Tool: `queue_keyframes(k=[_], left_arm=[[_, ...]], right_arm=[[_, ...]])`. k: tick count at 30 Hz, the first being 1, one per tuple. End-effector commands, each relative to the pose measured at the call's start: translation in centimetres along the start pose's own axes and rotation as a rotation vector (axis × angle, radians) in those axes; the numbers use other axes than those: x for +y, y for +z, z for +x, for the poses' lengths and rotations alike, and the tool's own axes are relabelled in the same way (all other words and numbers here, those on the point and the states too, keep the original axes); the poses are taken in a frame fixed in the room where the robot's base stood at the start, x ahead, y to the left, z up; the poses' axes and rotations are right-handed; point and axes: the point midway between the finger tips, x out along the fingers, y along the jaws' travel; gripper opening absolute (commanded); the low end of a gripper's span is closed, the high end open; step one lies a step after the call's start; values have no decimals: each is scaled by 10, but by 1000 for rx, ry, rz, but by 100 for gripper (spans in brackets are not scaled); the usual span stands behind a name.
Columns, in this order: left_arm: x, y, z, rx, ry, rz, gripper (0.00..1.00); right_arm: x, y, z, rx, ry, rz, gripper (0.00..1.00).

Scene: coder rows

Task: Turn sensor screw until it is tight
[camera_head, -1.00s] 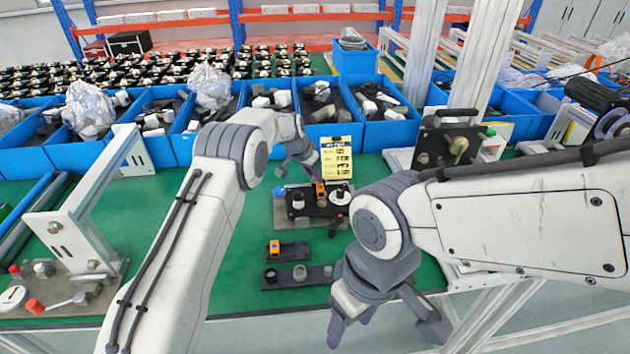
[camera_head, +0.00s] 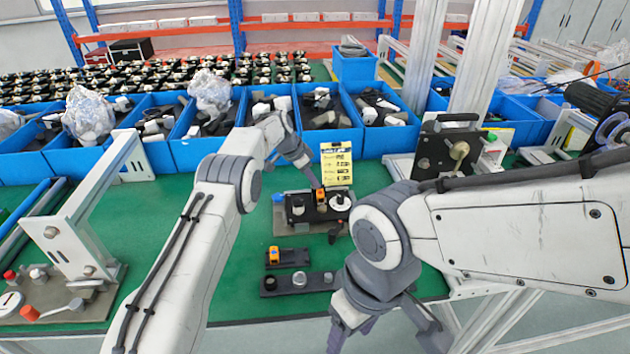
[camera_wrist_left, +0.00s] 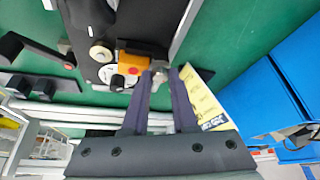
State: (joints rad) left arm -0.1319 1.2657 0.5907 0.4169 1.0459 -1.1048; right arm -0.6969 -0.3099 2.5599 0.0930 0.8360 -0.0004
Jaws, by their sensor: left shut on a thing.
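The orange sensor (camera_head: 320,196) sits upright on the dark coder fixture (camera_head: 298,207) in the middle of the green bench. It also shows in the left wrist view (camera_wrist_left: 133,63), with a red dot on its face. My left gripper (camera_head: 317,184) reaches down from behind the fixture to the sensor. In the left wrist view, its fingertips (camera_wrist_left: 160,76) are shut on a small silver piece beside the sensor, which looks like the sensor screw. The fingers hide most of it, so how tight it sits cannot be told. My right gripper (camera_head: 385,342) is open and empty at the bench's front edge.
A yellow instruction card (camera_head: 337,163) stands behind the fixture. A second orange sensor (camera_head: 274,254) and a dark strip with knobs (camera_head: 299,282) lie in front. Blue bins (camera_head: 203,152) line the back. Green bench is free left of the fixture.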

Motion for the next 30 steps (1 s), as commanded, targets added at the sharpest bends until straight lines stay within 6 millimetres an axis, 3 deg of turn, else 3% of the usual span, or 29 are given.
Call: queue_keyframes(k=[4, 5, 6, 17, 23, 30], left_arm=[[0, 1, 1, -1, 0, -2, 0], [0, 1, 1, -1, 0, -2, 34], [0, 1, 1, -1, 0, -2, 48], [0, 0, 1, -1, -10, -21, 48], [4, -1, 2, -1, -93, -190, 48], [6, -4, -3, -3, -218, -448, 48]], right_arm=[[0, 0, 0, 0, 0, 0, 61], [0, 0, 0, 0, 0, 0, 61], [0, 0, 0, 0, 0, 0, 61], [0, 0, 4, 0, 0, 0, 61], [1, 1, 16, 0, 0, 0, 61], [0, 0, -1, 0, 0, 0, 61]])
